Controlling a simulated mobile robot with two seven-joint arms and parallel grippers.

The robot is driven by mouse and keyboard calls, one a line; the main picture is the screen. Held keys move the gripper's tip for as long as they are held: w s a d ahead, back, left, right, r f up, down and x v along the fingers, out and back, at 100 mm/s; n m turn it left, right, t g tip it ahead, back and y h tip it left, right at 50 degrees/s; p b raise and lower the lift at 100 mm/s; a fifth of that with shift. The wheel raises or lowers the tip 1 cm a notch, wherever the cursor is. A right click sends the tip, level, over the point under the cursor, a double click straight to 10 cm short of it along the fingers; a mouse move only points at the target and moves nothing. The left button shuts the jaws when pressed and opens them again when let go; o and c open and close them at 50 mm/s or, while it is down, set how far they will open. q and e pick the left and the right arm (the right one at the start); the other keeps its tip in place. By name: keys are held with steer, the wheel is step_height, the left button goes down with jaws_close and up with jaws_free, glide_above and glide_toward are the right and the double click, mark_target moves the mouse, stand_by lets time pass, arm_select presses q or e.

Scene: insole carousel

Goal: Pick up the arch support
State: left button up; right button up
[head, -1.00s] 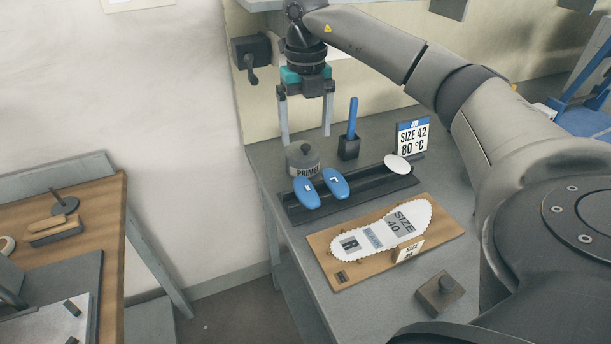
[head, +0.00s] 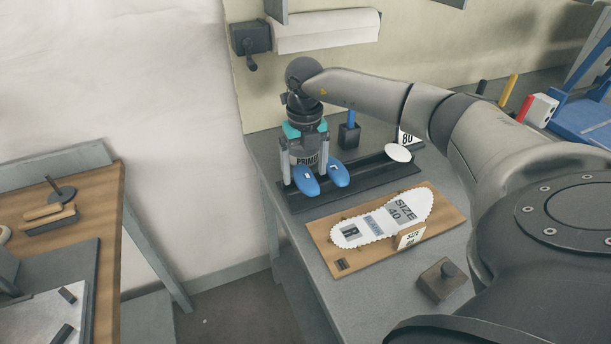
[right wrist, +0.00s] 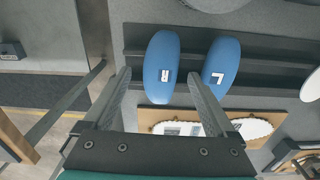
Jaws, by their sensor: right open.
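Two blue arch supports stand side by side in a dark rack (head: 375,178) on the grey bench. The one marked R (head: 306,181) is on the left and the one marked L (head: 337,173) is just to its right. My right gripper (head: 304,171) is open and points down at the R support, with a finger to either side in the picture. In the right wrist view the R support (right wrist: 162,85) appears between the open fingertips (right wrist: 157,71), and the L support (right wrist: 221,68) lies outside the right finger. I cannot tell whether the fingers touch it. My left gripper is out of view.
A primer pot (head: 308,158) stands behind the gripper. A white oval piece (head: 398,153) sits at the rack's right end. A wooden board (head: 440,226) with a white insole (head: 375,229) lies in front. A dark block (head: 440,287) is at front right.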

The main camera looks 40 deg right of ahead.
mark_target(304, 177)
steer(key=shift+f, duration=0.35)
steer(key=shift+c, duration=0.2)
steer(key=c, duration=1.4)
steer(key=shift+r, duration=0.1)
step_height(304, 177, up, 20)
steer(key=p, duration=0.3)
steer(key=shift+a, duration=0.1)
